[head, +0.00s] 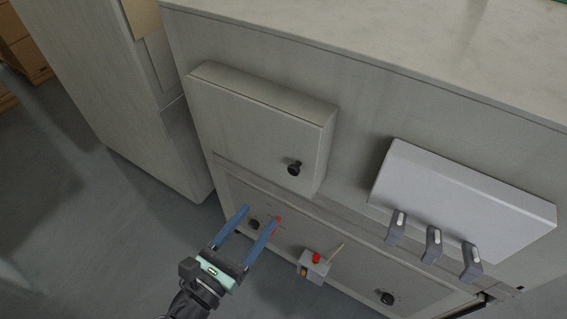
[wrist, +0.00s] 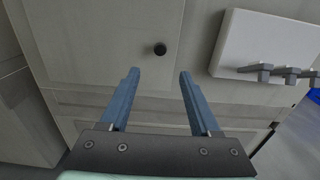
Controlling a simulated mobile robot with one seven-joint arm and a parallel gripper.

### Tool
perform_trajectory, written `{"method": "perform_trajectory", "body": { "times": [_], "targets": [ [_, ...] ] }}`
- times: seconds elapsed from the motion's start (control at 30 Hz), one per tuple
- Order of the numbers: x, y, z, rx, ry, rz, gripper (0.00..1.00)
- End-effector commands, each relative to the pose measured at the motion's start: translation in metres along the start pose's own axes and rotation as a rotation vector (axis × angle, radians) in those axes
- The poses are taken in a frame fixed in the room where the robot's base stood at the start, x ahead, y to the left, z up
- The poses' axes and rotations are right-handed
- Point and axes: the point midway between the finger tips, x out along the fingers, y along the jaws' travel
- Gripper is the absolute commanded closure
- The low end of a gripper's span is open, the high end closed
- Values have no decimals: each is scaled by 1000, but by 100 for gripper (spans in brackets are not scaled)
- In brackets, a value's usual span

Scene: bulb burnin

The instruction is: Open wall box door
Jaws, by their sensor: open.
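The wall box (head: 259,125) is a grey box on the side of the counter, with its door shut. A round black knob (head: 294,169) sits near the lower right corner of the door. The door (wrist: 108,40) and its knob (wrist: 160,49) also show in the wrist view, the knob ahead of and between my fingertips. My gripper (head: 261,216) has blue fingers spread apart with nothing between them. It is below and left of the knob in the head view, apart from it. In the wrist view my gripper (wrist: 159,72) points toward the door.
A white panel (head: 462,202) with several grey levers juts out to the right of the box. Below is a lower panel with black knobs (head: 387,298) and a small grey block with a red button (head: 316,258). Open floor (head: 60,200) lies to the left.

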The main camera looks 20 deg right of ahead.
Motion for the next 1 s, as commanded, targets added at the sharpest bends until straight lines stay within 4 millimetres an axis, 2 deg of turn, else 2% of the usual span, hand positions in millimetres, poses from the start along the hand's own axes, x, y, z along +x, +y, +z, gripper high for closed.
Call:
{"method": "perform_trajectory", "body": {
  "times": [0.17, 0.4, 0.6, 0.77, 1.0],
  "targets": [
    [27, -1, 0, 3, 0, -6, 37],
    [79, -1, 0, 6, 0, -6, 37],
    [110, 0, 0, 7, 0, -2, 37],
    [123, 0, 0, 7, 1, -2, 37],
    [126, 0, -1, 6, 1, 0, 37]
  ]
}}
